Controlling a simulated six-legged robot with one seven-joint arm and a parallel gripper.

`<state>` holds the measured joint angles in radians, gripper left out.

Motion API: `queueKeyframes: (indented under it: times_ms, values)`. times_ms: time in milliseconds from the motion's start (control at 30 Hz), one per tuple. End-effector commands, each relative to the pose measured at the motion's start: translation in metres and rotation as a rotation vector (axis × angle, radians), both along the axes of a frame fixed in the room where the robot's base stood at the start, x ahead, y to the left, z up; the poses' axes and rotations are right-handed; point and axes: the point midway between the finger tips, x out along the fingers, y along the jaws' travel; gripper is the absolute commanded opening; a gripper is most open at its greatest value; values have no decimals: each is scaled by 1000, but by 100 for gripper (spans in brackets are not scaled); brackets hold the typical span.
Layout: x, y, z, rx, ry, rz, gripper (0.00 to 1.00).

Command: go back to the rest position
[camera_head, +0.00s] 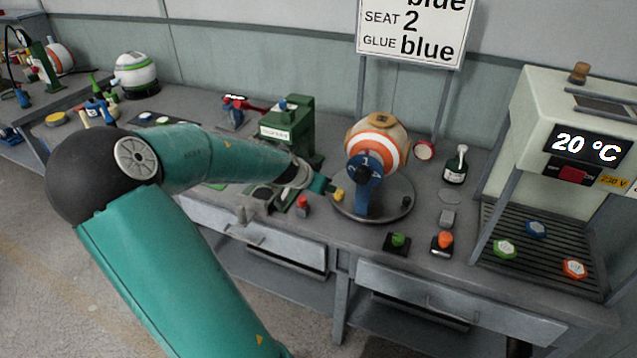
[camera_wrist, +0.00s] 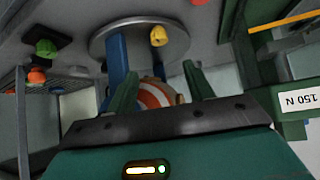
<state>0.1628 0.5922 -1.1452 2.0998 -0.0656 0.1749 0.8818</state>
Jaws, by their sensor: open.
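My gripper (camera_head: 325,187) is at the end of my teal arm, over the bench just left of the round plate (camera_head: 388,213). In the wrist view my gripper (camera_wrist: 161,84) has its two green fingers apart, with nothing held between them. An orange, white and tan ball (camera_head: 377,143) sits on the plate behind a blue upright marked with numbers (camera_head: 367,188). The ball also shows partly behind the fingers in the wrist view (camera_wrist: 154,98). A yellow knob (camera_head: 338,194) is on the plate's edge close to the fingertips; I cannot tell whether they touch it.
A green press (camera_head: 291,128) stands close behind my wrist. Green (camera_head: 398,240) and orange (camera_head: 445,239) buttons are on the front of the bench. A pale oven-like machine (camera_head: 570,130) reading 20 °C is at right, a sign (camera_head: 412,30) behind. Floor (camera_head: 50,260) at left is clear.

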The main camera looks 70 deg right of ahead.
Motion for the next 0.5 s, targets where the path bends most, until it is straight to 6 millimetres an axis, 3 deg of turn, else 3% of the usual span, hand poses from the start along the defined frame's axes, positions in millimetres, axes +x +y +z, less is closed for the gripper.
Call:
queueKeyframes:
  times_ms: [500]
  values:
    - [2, 7, 8, 0, -1, -1, 52]
